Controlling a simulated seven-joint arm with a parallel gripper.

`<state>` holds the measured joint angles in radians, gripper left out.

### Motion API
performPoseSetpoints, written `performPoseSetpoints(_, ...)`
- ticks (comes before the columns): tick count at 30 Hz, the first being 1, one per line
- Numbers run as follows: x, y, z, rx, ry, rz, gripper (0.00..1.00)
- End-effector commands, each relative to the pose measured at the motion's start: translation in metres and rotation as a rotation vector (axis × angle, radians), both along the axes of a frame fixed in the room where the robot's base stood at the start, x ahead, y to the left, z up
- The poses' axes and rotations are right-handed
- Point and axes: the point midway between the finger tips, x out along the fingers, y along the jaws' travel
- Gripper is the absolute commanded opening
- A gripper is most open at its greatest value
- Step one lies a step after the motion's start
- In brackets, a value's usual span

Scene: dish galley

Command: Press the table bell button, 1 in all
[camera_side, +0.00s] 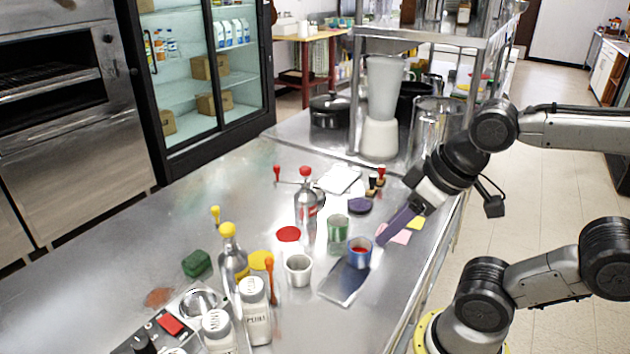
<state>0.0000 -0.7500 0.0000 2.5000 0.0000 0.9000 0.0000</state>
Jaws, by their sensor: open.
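No table bell can be made out with certainty. A rounded silver piece (202,303) in the tray at the lower left could be a bell or a bowl; I cannot tell which. A short blue cylinder (359,253) with red at its top stands near the counter's right edge. My gripper (385,238) reaches in from the right, with its purple fingers pointing down and left. Their tips are just above and right of the blue cylinder in the picture; contact cannot be judged. The gripper is open, and nothing shows between its fingers.
A tray (150,331) holds a red block and shakers (256,310) stand beside it. A blender (382,110) stands behind under a shelf. The counter's left part is mostly clear.

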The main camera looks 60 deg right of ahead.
Motion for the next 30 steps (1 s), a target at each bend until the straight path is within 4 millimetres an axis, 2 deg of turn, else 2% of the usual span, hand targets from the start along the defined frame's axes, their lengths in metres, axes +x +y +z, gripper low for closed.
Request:
performPoseSetpoints(1,0.0000,0.0000,0.0000,0.000,0.000,0.000,0.38)
performPoseSetpoints(6,0.0000,0.0000,0.0000,0.000,0.000,0.000,0.07)
performPoseSetpoints(8,0.0000,0.0000,0.0000,0.000,0.000,0.000,0.00)
performPoseSetpoints(30,0.0000,0.0000,0.0000,0.000,0.000,0.000,0.00)
